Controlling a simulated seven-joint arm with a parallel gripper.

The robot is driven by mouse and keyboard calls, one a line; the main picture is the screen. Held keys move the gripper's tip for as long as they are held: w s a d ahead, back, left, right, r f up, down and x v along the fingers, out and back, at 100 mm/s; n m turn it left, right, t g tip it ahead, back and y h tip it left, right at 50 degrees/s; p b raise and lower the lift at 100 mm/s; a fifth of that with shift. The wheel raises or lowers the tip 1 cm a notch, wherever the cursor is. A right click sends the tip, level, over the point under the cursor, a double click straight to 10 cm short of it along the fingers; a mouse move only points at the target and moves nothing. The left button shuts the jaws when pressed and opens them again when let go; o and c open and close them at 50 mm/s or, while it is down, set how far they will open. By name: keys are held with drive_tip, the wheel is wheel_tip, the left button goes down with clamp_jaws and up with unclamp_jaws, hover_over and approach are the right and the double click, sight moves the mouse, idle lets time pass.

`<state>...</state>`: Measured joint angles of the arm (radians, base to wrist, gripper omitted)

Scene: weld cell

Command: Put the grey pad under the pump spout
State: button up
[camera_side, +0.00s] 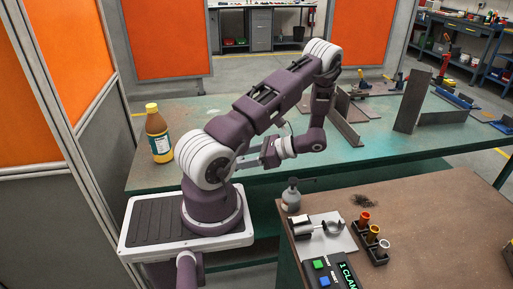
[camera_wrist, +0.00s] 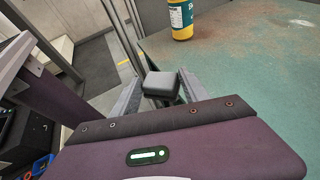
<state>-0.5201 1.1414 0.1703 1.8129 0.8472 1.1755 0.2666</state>
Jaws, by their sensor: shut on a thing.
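A dark grey pad (camera_wrist: 161,84) is held between the two fingers of my gripper (camera_wrist: 160,97) in the wrist view. In the side view my gripper (camera_side: 250,162) points left, in front of the green table and close beside my own lower arm; the pad cannot be made out there. A small grey bottle with a dark top (camera_side: 291,196), which looks like the pump, stands at the back left corner of the brown bench, below and to the right of my gripper. Its spout is too small to make out.
A yellow-capped bottle (camera_side: 158,134) stands at the left of the green table (camera_side: 385,155). The brown bench (camera_side: 440,225) carries a metal plate with a clamp (camera_side: 325,236), a black rack of coloured cups (camera_side: 372,242) and a dark bristly patch (camera_side: 365,200). Upright steel plates stand at the back right.

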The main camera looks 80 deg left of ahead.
drive_tip(key=w+a+r+m+t+y, duration=0.1)
drive_tip(key=w+a+m+t+y, duration=0.35)
drive_tip(key=a, duration=0.45)
drive_tip(key=w+a+m+t+y, duration=0.3)
drive_tip(key=w+a+m, duration=0.2)
drive_tip(key=a, duration=0.3)
drive_tip(key=f, duration=0.9)
drive_tip(key=shift+w+a+f, duration=0.1)
drive_tip(key=shift+w+a, duration=0.1)
drive_tip(key=shift+a, duration=0.15)
drive_tip(key=shift+f, duration=0.3)
drive_tip(key=o, duration=1.3)
drive_tip(key=shift+f, duration=0.15)
drive_tip(key=shift+o, duration=0.2)
